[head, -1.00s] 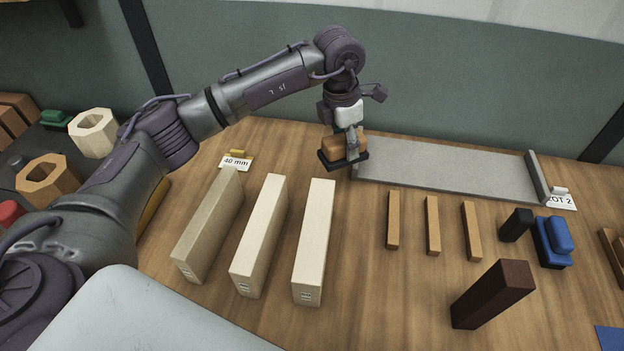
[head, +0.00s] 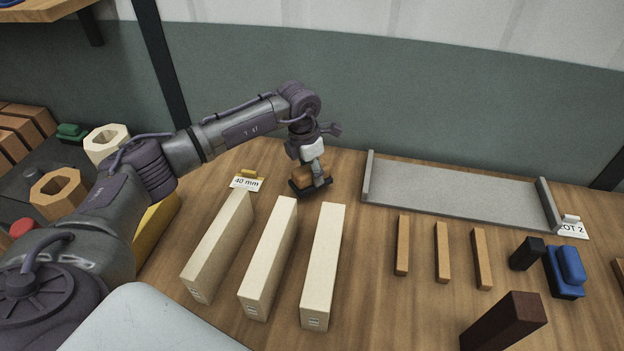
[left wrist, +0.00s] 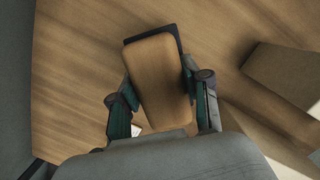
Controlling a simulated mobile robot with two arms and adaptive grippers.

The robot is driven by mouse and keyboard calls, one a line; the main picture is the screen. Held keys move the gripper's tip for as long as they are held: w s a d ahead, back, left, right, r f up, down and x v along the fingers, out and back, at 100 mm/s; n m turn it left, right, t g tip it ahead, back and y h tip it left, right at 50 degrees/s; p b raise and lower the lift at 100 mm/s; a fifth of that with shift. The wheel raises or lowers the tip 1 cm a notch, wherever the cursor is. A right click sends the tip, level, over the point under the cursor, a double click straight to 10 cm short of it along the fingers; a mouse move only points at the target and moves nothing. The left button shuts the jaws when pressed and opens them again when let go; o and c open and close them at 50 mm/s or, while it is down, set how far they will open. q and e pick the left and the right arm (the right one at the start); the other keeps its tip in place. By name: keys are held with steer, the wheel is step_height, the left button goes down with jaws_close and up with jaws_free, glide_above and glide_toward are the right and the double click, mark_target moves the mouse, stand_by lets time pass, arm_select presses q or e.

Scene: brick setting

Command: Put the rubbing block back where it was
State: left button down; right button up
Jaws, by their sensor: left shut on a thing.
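The rubbing block has a tan wooden top on a dark base. In the head view the rubbing block (head: 304,184) is in my left gripper (head: 318,178), at the back of the table, left of the grey tray and behind the pale bars. In the left wrist view the block (left wrist: 158,75) sits between the two fingers of the left gripper (left wrist: 162,98), which are shut on its sides. Wood table surface shows around it; I cannot tell whether its base touches the table. My right gripper is not in view.
A "40 mm" card (head: 246,183) lies left of the block. Pale bars (head: 270,262) stand in front of it. The grey tray (head: 455,190) is to the right, with thin wooden strips (head: 442,252) before it. A blue block (head: 565,270) and dark brown block (head: 505,325) are further right.

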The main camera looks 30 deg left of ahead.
mark_target(312, 182)
arm_select(q)
step_height(312, 182, down, 3)
steer(key=shift+f+p, duration=0.2)
steer(key=shift+p, duration=0.2)
steer(key=shift+f, duration=0.15)
steer(key=shift+f, duration=0.1)
steer(key=c, duration=0.5)
jaws_free()
steer(key=shift+c, duration=0.2)
